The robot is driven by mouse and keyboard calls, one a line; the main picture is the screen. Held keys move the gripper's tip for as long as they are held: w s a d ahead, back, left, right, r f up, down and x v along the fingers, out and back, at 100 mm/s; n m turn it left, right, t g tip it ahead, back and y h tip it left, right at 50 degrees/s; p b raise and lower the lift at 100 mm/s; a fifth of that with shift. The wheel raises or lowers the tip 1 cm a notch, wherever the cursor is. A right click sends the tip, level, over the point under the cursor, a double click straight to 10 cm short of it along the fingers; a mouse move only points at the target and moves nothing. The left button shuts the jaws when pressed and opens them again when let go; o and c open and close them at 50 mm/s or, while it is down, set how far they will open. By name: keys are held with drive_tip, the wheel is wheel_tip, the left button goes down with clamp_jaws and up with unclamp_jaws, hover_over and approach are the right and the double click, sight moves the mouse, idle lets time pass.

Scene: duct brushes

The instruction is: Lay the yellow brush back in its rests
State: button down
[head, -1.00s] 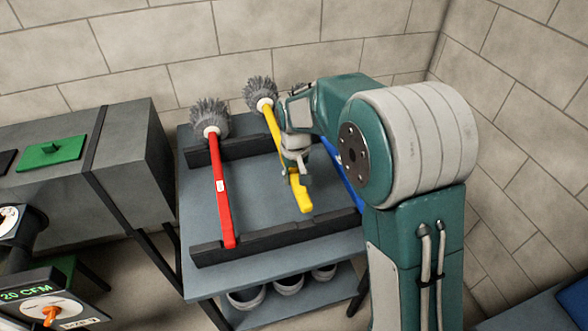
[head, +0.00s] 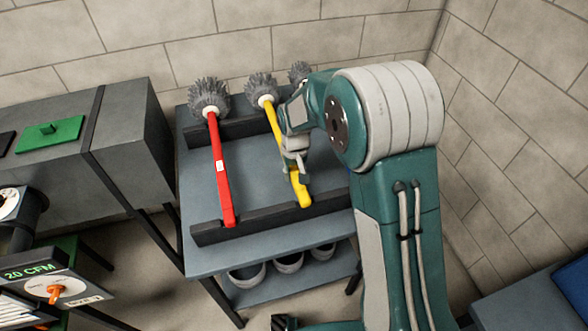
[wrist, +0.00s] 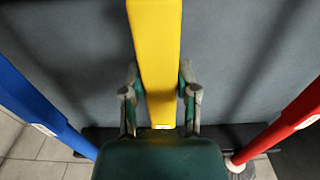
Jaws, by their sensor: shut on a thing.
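The yellow brush (head: 275,123) has a grey bristle head and a long handle. My gripper (head: 297,168) is shut on this handle near its lower end. In the wrist view the yellow handle (wrist: 158,60) runs between the two fingers (wrist: 160,100). The rests are two black bars, a back one (head: 240,127) and a front one (head: 262,226). The handle's lower end overlaps the front bar in the head view, and the neck is over the back bar. I cannot tell whether the brush touches either bar.
The red brush (head: 222,172) lies across both bars to the left. The blue brush (wrist: 38,98) is mostly hidden behind my arm in the head view. Grey bowls (head: 288,262) sit on the lower shelf. A dark duct (head: 130,140) stands left of the table.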

idle(0.3)
drive_tip(key=shift+c, duration=1.5)
unclamp_jaws()
drive_tip(key=shift+r, duration=0.1)
wheel_tip(320, 180, up, 12)
drive_tip(key=f, duration=0.1)
drive_tip(key=s+d+r+t, duration=0.2)
drive_tip(key=s+d+r, duration=0.35)
drive_tip(key=r, duration=0.25)
drive_tip(key=s+d+r+m+t, duration=0.1)
drive_tip(key=s+d, duration=0.3)
drive_tip(key=s, duration=0.6)
drive_tip(key=s+d+r+m+t, duration=0.2)
drive_tip(key=s+d, duration=0.3)
drive_tip(key=s, duration=0.5)
drive_tip(key=shift+r+t, duration=0.3)
drive_tip(key=shift+r, duration=0.25)
